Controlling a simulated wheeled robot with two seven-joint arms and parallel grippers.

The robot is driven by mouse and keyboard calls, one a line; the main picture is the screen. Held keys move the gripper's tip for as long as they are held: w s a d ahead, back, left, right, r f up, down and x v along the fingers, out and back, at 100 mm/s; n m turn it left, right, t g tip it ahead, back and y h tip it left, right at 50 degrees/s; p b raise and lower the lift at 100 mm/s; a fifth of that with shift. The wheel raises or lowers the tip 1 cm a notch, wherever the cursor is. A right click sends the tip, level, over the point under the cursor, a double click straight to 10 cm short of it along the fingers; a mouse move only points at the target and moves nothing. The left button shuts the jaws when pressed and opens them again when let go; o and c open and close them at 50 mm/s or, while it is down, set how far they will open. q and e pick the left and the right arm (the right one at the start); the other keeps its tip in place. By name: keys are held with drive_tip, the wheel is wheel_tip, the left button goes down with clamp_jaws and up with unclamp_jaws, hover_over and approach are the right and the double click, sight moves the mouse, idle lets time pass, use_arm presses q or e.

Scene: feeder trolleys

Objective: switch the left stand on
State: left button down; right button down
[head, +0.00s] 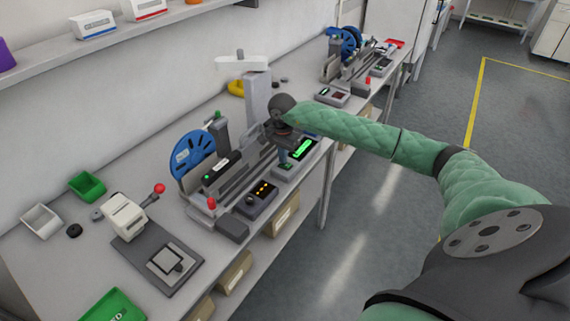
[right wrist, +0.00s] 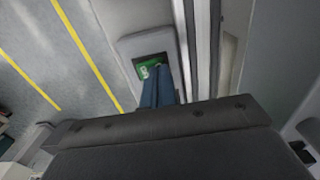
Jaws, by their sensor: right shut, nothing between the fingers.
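The left stand (head: 215,172) is on the near bench, with a blue reel (head: 192,155) and grey rails. My right gripper (head: 283,157) is shut and empty, pointing down at this box. In the right wrist view, the blue fingers (right wrist: 158,72) are right at a green switch (right wrist: 143,72) with a white mark, set in a grey housing (right wrist: 147,45). The fingers hide part of the switch; I cannot tell whether they touch it. My left gripper is not in view.
A dark box with orange lights (head: 262,193) and red knobs stand close by. A second stand with a blue reel (head: 346,42) is farther along. A press with a red ball handle (head: 128,214) is at lower left. The aisle floor is clear.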

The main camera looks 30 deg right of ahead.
wheel_tip(320, 180, up, 7)
drive_tip(key=shift+p, duration=0.35)
idle(0.6)
drive_tip(key=shift+f, duration=0.1)
